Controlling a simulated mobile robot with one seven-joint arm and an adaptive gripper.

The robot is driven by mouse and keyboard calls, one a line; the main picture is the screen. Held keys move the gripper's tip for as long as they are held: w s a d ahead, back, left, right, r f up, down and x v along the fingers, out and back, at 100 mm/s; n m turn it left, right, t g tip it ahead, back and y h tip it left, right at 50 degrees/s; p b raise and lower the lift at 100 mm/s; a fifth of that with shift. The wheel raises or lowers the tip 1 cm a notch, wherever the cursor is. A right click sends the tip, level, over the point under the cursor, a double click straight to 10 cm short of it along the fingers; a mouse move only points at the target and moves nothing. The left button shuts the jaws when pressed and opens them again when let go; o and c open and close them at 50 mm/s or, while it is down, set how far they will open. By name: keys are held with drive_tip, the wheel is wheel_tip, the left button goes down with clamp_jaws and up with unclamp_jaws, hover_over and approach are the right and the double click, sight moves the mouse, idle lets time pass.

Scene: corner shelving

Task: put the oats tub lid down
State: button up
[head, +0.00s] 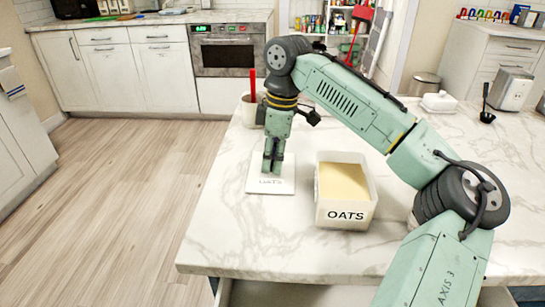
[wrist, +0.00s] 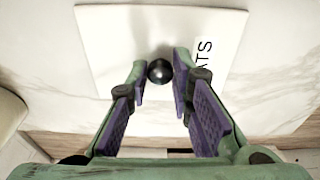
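The oats tub lid (head: 256,186) is a flat white square with a dark round knob in its middle and black lettering, partly hidden in the head view. It lies flat at the counter, left of the tub; I cannot tell whether it fully touches the surface. My gripper (head: 272,168) points straight down over it. In the wrist view, the lid (wrist: 112,35) fills the upper middle, and my gripper's fingertips (wrist: 160,73) sit close on both sides of the knob, seemingly shut on it. The white tub marked OATS (head: 346,217) stands lidless, with tan contents showing.
A pot with a red utensil (head: 251,108) stands behind my gripper. A white lidded dish (head: 438,102), a black ladle (head: 487,105) and a toaster (head: 510,88) are at the back right. The marble counter (head: 225,235) is clear in front of the lid.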

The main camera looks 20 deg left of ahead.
drive_tip(key=o, duration=0.4)
drive_tip(key=shift+c, duration=0.2)
drive_tip(key=shift+r, duration=0.15)
wheel_tip(320, 180, up, 12)
drive_tip(key=d+p, duration=0.1)
drive_tip(key=shift+w+d, duration=0.2)
drive_tip(key=shift+w, duration=0.05)
drive_tip(key=shift+s, duration=0.1)
